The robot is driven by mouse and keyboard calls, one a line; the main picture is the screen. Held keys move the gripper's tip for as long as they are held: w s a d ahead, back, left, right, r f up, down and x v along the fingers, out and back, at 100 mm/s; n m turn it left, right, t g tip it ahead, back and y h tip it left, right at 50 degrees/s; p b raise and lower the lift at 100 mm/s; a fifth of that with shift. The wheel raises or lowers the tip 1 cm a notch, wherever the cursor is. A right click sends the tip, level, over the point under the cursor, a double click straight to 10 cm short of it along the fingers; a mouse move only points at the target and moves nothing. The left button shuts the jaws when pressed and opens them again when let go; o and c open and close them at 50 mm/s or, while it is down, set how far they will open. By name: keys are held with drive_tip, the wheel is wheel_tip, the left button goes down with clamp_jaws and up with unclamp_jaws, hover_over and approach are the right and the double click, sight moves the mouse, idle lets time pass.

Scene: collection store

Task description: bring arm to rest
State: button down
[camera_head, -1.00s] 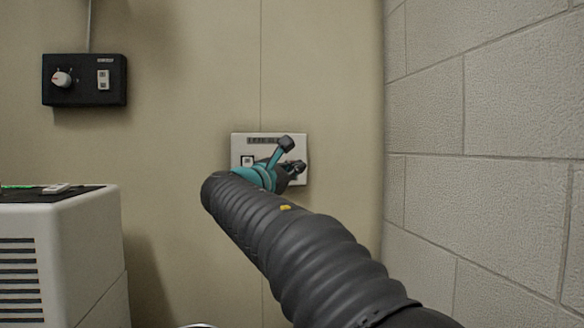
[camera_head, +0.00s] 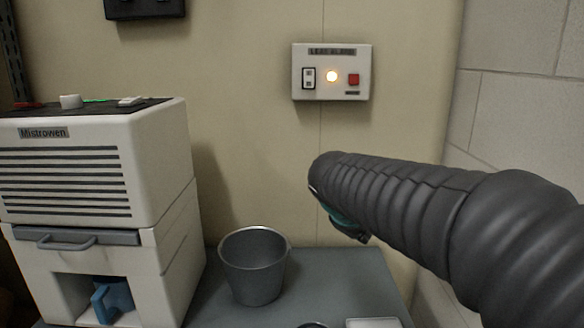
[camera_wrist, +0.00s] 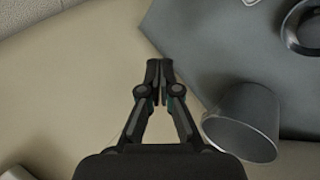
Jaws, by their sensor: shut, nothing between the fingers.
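My arm reaches in from the right in the head view, and its dark ribbed sleeve hides most of my gripper. Only a teal and black part of the gripper (camera_head: 350,228) shows below the sleeve's end. In the wrist view my gripper (camera_wrist: 160,68) is shut, with its fingertips together and nothing between them. It is in the air, apart from the wall panel and the bucket. The white wall panel (camera_head: 333,58) has a rocker switch (camera_head: 308,78), a lit round lamp (camera_head: 332,76) and a red button (camera_head: 353,79).
A grey metal bucket (camera_head: 254,266) stands on the grey table (camera_head: 335,272); it also shows in the wrist view (camera_wrist: 243,120). A white machine (camera_head: 160,165) with a vented front stands at the left. A block wall (camera_head: 520,40) closes the right side. A black control box (camera_head: 146,8) hangs at upper left.

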drive_tip(key=s+d+f+m+y+p, duration=0.1)
drive_tip(key=s+m+y+p, duration=0.3)
drive_tip(key=s, duration=1.9)
drive_tip(key=shift+s+d+f+m+g+y+p, duration=0.15)
drive_tip(key=shift+s+f+m+g+y+p, duration=0.2)
drive_tip(key=shift+m+p, duration=1.35)
